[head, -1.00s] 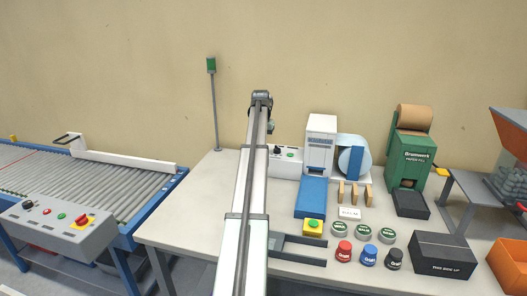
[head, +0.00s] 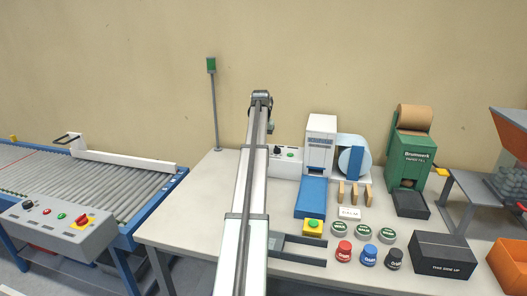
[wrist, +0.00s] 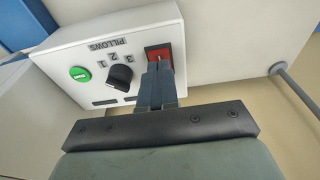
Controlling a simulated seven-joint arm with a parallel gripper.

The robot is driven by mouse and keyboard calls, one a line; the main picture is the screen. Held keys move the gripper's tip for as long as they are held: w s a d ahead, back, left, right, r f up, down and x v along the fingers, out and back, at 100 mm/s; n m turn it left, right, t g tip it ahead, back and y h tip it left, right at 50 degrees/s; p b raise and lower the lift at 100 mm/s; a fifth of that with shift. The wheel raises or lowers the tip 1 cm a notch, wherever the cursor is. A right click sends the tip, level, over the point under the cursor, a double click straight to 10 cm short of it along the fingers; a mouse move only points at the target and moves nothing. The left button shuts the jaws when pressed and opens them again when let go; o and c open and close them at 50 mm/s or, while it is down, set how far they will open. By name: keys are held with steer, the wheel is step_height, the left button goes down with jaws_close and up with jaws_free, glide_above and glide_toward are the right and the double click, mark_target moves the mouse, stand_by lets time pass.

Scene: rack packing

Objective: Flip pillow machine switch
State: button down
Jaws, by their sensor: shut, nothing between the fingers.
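The pillow machine (head: 320,145) is white, with a blue roll at its side and a blue chute in front. Its white control box (head: 285,163) stands to its left, partly hidden by my arm. In the wrist view the box face carries the label PILLOWS (wrist: 104,46), a green button (wrist: 80,74), a black knob (wrist: 120,77) with marks 1, 2, 3, and a red switch (wrist: 153,53). My gripper (wrist: 158,68) is shut and empty, its fingertips right at the red switch and covering part of it. I cannot tell whether they touch it.
A green paper-fill machine (head: 408,158) stands to the right. A roller conveyor (head: 90,180) is at left. The table's left part is clear.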

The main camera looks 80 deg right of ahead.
steer(key=shift+f, duration=0.8)
stand_by(0.7)
steer(key=shift+r, duration=3.55)
